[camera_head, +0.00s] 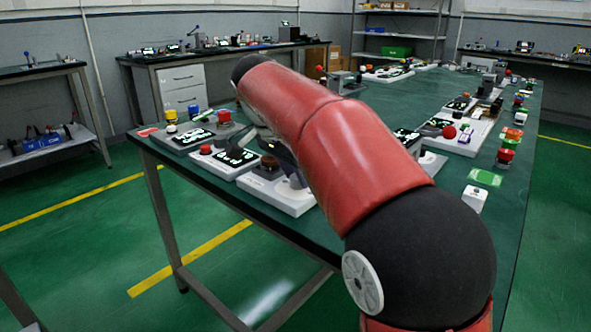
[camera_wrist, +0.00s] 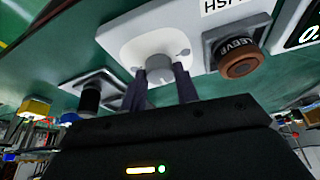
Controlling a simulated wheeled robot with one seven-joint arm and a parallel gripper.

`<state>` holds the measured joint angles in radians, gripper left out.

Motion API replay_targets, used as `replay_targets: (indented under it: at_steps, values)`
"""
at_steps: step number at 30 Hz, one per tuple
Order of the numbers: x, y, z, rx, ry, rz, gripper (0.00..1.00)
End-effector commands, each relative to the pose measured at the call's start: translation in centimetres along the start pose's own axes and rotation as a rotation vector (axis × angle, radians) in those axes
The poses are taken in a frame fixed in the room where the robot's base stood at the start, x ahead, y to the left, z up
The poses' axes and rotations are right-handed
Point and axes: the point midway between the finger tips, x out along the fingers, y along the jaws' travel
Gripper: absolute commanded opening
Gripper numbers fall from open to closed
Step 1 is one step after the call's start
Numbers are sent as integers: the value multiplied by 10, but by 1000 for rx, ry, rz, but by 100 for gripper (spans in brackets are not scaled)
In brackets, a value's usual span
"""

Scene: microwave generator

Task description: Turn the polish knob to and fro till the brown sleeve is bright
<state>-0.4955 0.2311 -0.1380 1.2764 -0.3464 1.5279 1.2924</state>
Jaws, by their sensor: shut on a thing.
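The polish knob (camera_wrist: 158,70) is a grey round knob on a white plate (camera_wrist: 126,39) in the wrist view. My gripper (camera_wrist: 160,76) is shut on it, with one dark finger on each side. The brown sleeve (camera_wrist: 240,64) sits to the right of the knob, on a grey block with a partly hidden label ending in "LEEVE". Its surface looks brown, with a darker centre. In the head view the sleeve (camera_head: 269,163) shows as a small brown piece on a white panel near the table's front edge. My red arm hides much of the gripper there.
A black display (camera_wrist: 303,24) with a digit stands right of the sleeve. A dark cylinder (camera_wrist: 91,97) on a light plate is left of the knob. In the head view, a panel with a red button (camera_head: 206,149) lies to the left, and several devices crowd the green table (camera_head: 470,205).

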Motion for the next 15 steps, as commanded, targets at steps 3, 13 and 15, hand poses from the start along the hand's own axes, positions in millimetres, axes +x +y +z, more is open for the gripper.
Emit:
replay_targets:
  at_steps: [3, 13, 15]
  values:
    - [-1, -1, -1, 25, 2, 8, 8]
    - [-1, -1, 0, 43, 1, 15, 8]
    - [-1, -1, 0, 42, 1, 15, 8]
